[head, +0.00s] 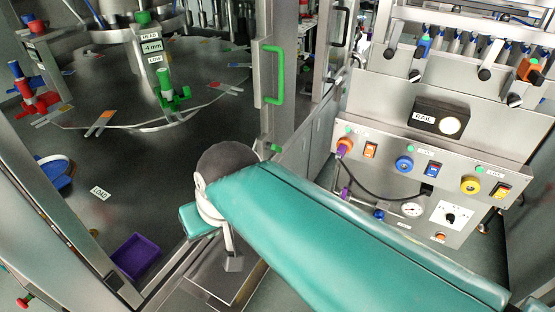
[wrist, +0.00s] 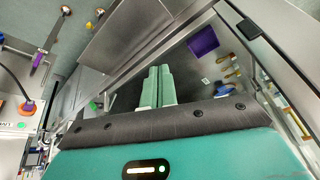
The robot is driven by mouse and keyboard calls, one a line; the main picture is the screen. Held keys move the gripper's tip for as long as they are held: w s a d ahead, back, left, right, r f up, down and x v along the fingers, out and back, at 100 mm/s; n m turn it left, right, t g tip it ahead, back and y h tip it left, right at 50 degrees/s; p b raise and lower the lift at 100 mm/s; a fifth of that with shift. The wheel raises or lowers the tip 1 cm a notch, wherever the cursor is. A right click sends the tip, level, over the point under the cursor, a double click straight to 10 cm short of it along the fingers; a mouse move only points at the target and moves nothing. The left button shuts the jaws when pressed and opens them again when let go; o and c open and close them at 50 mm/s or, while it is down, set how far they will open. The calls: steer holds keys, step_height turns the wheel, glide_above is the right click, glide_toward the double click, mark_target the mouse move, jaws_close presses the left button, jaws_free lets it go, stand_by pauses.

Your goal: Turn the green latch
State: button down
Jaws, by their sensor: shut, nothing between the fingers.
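A small green latch-like piece (head: 275,148) sits low on the steel door post in the head view, just beyond my arm. A small green piece (wrist: 93,106) also shows left of my gripper in the wrist view; I cannot tell if it is the same one. A green bar handle (head: 274,75) stands upright on the post above. My gripper (wrist: 157,72) has its two pale green fingers side by side, shut and empty, apart from the green piece. The fingers cannot be made out in the head view, where my arm crosses the foreground.
A round table with a green clamp (head: 172,92) and a red clamp (head: 36,92) stands behind the frame at left. A purple bin (head: 136,256) lies below, also in the wrist view (wrist: 203,42). A control panel (head: 410,205) with knobs and a cable stands at right.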

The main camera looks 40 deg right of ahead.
steer(key=w+d+f+m+t+y, duration=0.1)
steer(key=w+d+f+m+y, duration=1.15)
steer(key=m, duration=0.85)
steer(key=d+f+m+t+h, duration=0.5)
steer(key=d+f+m+t, duration=0.15)
steer(key=d+m, duration=0.45)
steer(key=d+f+m+t+h, duration=0.55)
steer(key=d+m+t, duration=0.25)
steer(key=d+m, duration=0.3)
steer(key=w+d+r, duration=0.1)
steer(key=w+r, duration=0.1)
steer(key=w, duration=0.3)
steer(key=w+d+r+n, duration=0.1)
steer(key=w+r, duration=0.1)
steer(key=w, duration=0.3)
steer(key=shift+w+d+r+y, duration=0.25)
steer(key=shift+w+y, duration=0.1)
steer(key=shift+y, duration=0.05)
